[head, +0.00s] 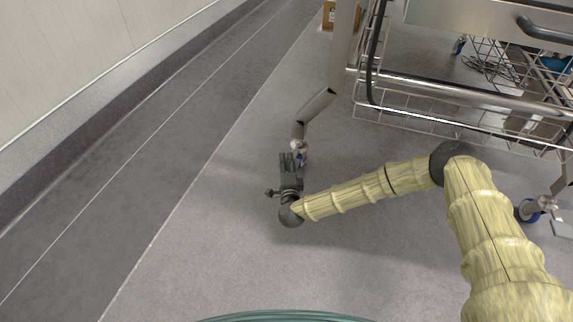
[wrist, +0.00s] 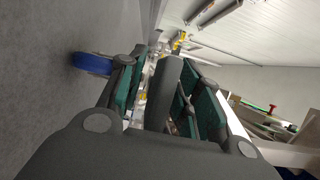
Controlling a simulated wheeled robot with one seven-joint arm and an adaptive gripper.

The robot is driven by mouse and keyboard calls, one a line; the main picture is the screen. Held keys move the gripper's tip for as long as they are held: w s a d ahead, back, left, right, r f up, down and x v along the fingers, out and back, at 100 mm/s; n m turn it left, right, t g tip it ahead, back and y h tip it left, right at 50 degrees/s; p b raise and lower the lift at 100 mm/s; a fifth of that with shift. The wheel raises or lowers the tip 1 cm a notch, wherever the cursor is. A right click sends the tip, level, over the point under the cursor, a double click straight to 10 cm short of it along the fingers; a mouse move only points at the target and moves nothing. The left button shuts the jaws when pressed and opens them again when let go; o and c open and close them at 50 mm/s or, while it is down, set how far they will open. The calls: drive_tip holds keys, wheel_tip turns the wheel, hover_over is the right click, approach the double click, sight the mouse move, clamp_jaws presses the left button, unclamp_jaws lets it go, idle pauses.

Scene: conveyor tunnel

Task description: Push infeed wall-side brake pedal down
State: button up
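The wall-side caster (head: 300,148) stands at the foot of the bent grey leg of the metal cart. Its blue wheel (wrist: 92,63) shows in the wrist view, at the left beside my fingers. My gripper (head: 290,160) is low over the floor, right at the near side of this caster, and its fingers partly cover it. In the wrist view my gripper (wrist: 165,80) has dark fingers with green pads and a grey shape between them; whether they are apart or closed is unclear. I cannot make out the brake pedal at this caster, nor any contact.
The wire-basket cart (head: 440,95) fills the upper right. A second blue caster (head: 528,210) with a grey pedal (head: 563,230) stands at the right. A wall (head: 80,60) runs along the left with a dark floor strip. Grey floor between is clear.

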drive_tip(key=shift+w, duration=0.75)
